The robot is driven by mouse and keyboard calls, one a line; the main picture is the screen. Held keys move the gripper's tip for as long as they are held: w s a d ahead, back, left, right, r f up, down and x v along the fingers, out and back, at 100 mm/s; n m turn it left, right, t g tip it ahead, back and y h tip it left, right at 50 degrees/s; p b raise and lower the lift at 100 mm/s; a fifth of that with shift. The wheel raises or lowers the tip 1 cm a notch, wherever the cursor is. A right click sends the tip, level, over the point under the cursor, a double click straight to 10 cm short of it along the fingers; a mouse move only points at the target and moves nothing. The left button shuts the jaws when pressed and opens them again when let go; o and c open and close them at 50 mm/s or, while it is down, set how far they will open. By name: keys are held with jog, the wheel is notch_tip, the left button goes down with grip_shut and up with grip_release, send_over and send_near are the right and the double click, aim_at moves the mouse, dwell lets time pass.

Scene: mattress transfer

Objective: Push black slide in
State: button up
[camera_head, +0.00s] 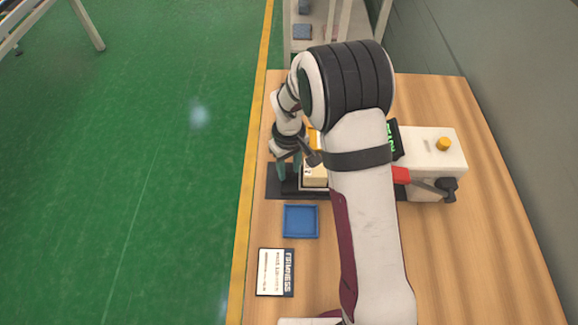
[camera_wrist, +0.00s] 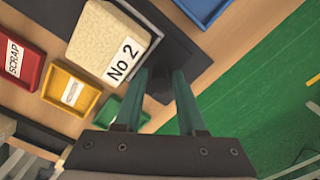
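My gripper (camera_head: 290,171) is low over the left end of the black slide (camera_head: 272,182), on the wooden table. In the wrist view, its two teal fingers (camera_wrist: 162,78) are apart, with a small dark knob (camera_wrist: 161,92) of the slide between their tips. Whether the fingers press on it cannot be told. A cream foam block (camera_wrist: 103,37) labelled "No 2" rests on the slide beside the fingers; it also shows in the head view (camera_head: 315,177), partly hidden by my arm. The white machine (camera_head: 440,150) stands at the slide's right end.
A blue tray (camera_head: 300,221) and a firmness card (camera_head: 276,272) lie in front of the slide. The wrist view shows a red scrap tray (camera_wrist: 18,55), a yellow tray (camera_wrist: 70,91) and a green tray (camera_wrist: 115,110). The table's left edge is close to my gripper.

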grip_shut()
dwell(1.3)
